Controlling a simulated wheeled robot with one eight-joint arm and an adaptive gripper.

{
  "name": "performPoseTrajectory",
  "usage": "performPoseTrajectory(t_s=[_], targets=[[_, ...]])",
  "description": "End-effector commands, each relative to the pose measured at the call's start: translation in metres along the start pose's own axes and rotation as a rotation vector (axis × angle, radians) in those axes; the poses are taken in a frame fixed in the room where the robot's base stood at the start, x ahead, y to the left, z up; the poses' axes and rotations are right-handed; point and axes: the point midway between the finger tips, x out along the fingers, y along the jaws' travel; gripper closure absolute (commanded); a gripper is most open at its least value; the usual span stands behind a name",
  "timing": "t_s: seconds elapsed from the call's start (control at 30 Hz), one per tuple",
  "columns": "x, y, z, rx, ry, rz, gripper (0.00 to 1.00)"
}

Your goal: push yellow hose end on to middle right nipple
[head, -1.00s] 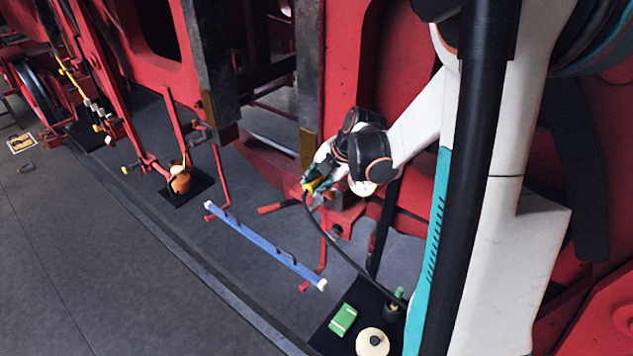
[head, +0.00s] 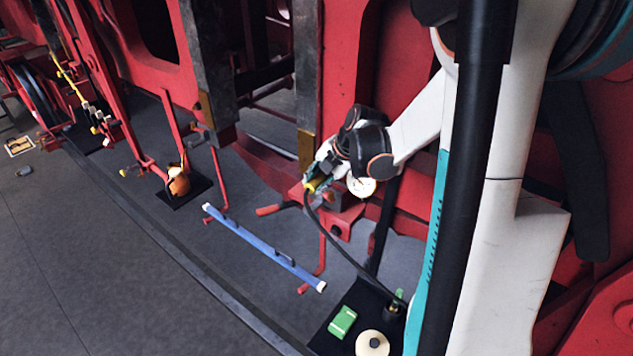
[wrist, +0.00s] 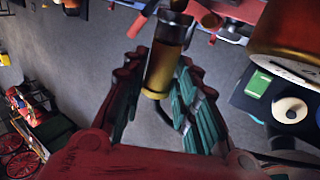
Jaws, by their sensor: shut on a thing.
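The yellow hose end (head: 314,184) is held between the fingers of my gripper (head: 318,178), at the red block with fittings in the head view. In the wrist view the hose end (wrist: 166,62) is a yellow sleeve with a grey collar, gripped between my teal-padded fingers (wrist: 160,92). The black hose (head: 338,244) hangs from it down to the dark mat.
A round white-faced gauge (head: 361,186) sits close right of my gripper. A red-handled lever (head: 270,210) is to the left. A green box (head: 342,322) and a cream disc (head: 372,343) lie on the dark mat (head: 326,339).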

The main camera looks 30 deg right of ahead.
Motion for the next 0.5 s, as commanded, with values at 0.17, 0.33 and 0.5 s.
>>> performPoseTrajectory(t_s=[0.17, 0.33, 0.5], targets=[[0.0, 0.0, 0.005, 0.0, 0.0, 0.0, 1.0], [0.0, 0.0, 0.01, 0.001, 0.0, 0.0, 1.0], [0.0, 0.0, 0.015, 0.001, -0.001, 0.001, 1.0]])
